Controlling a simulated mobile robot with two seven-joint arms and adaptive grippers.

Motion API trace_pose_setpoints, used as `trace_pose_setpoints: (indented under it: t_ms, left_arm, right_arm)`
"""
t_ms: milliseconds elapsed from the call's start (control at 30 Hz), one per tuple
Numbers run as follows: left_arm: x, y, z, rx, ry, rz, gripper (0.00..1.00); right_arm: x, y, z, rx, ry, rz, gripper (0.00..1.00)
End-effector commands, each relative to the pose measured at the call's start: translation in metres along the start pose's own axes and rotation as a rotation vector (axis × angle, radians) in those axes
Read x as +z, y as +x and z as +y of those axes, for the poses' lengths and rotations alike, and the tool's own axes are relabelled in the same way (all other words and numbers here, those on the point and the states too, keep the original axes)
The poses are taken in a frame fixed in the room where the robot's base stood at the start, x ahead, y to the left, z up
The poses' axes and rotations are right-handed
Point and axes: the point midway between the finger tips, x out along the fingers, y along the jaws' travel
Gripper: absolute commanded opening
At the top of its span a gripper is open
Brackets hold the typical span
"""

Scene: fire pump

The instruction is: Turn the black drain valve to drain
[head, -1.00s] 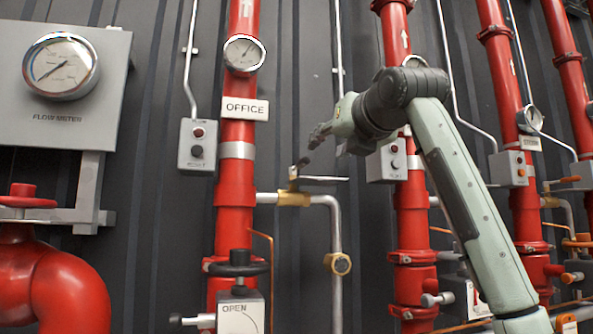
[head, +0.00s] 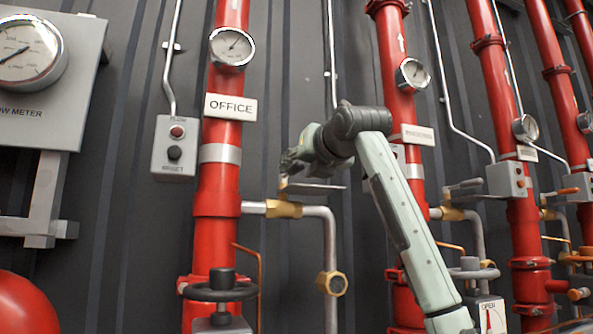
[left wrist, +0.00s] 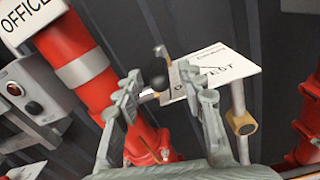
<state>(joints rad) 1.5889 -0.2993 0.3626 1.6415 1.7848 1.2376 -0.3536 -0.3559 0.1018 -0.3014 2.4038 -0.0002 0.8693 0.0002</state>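The drain valve has a brass body (head: 284,209) on a pipe from the OFFICE riser. My left gripper (head: 290,160) is open around the knob and also shows in the left wrist view (left wrist: 162,72). In the head view it hides the knob. My right gripper is not in view.
The red OFFICE riser (head: 218,175) stands left of the valve, with a grey reset box (head: 175,147) beside it. A grey pipe with a brass fitting (head: 332,283) drops on the right. Further red risers (head: 410,150) stand to the right.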

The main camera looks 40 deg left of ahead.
Motion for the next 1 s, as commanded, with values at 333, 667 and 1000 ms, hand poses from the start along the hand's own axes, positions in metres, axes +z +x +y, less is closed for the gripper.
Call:
trace_pose_setpoints:
  t_ms: [333, 667, 1000]
  left_arm:
    - [0.0, 0.02, 0.0, 0.0, -0.001, -0.001, 0.39]
    - [0.0, 0.02, 0.0, 0.0, -0.001, -0.001, 0.16]
    - [0.0, 0.02, 0.0, 0.0, -0.001, 0.0, 0.0]
  right_arm:
    - [-0.002, -0.001, 0.0, 0.0, -0.001, 0.011, 0.4]
    - [-0.002, -0.001, 0.0, 0.0, 0.0, 0.011, 0.4]
    - [-0.002, -0.001, 0.0, 0.0, 0.0, 0.011, 0.4]
